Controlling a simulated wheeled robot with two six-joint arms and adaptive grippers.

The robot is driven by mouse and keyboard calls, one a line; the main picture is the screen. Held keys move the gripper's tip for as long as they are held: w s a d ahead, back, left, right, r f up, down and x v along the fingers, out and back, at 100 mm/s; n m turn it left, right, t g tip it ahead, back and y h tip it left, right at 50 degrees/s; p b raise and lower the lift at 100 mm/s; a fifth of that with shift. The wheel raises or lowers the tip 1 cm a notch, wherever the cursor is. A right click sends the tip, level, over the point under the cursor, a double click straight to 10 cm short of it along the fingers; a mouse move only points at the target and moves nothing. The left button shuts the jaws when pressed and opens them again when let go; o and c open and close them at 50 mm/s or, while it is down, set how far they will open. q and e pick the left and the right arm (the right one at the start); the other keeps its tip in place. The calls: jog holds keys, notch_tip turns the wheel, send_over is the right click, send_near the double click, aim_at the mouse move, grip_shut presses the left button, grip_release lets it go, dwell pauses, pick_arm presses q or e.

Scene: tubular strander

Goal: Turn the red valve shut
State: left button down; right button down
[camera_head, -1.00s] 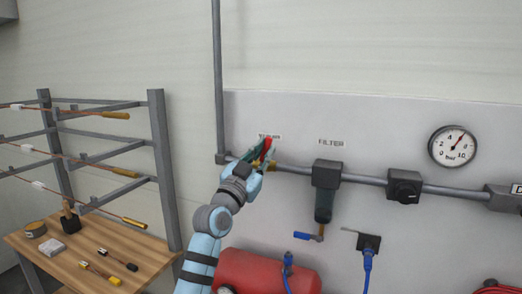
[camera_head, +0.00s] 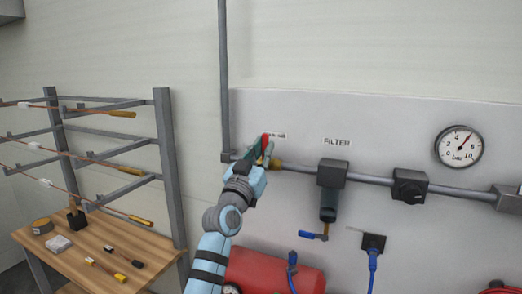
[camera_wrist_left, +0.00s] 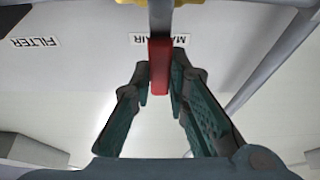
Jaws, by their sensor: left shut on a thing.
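The red valve handle (camera_head: 265,142) stands nearly upright in the head view, on the wall pipe beside the label partly reading MAIN AIR (camera_wrist_left: 160,39). A brass fitting (camera_head: 275,165) shows at its right. My left gripper (camera_head: 260,151) is at the handle and shut on it, hiding part of the handle and valve body. In the left wrist view, the red handle (camera_wrist_left: 159,66) lies between the two dark green fingers (camera_wrist_left: 160,91), on a grey stem. My right gripper is not in view.
Along the pipe to the right are a filter (camera_head: 332,174), a black knob unit (camera_head: 410,187) and a pressure gauge (camera_head: 459,147). A red tank (camera_head: 285,270) is below. A wooden table (camera_head: 105,245) and grey rack (camera_head: 168,150) stand left.

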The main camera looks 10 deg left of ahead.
pick_arm(q)
jog(key=c, duration=1.5)
grip_release()
jog(key=shift+c, duration=0.2)
jog(key=v, duration=1.2)
jog(key=shift+w+f, duration=0.1)
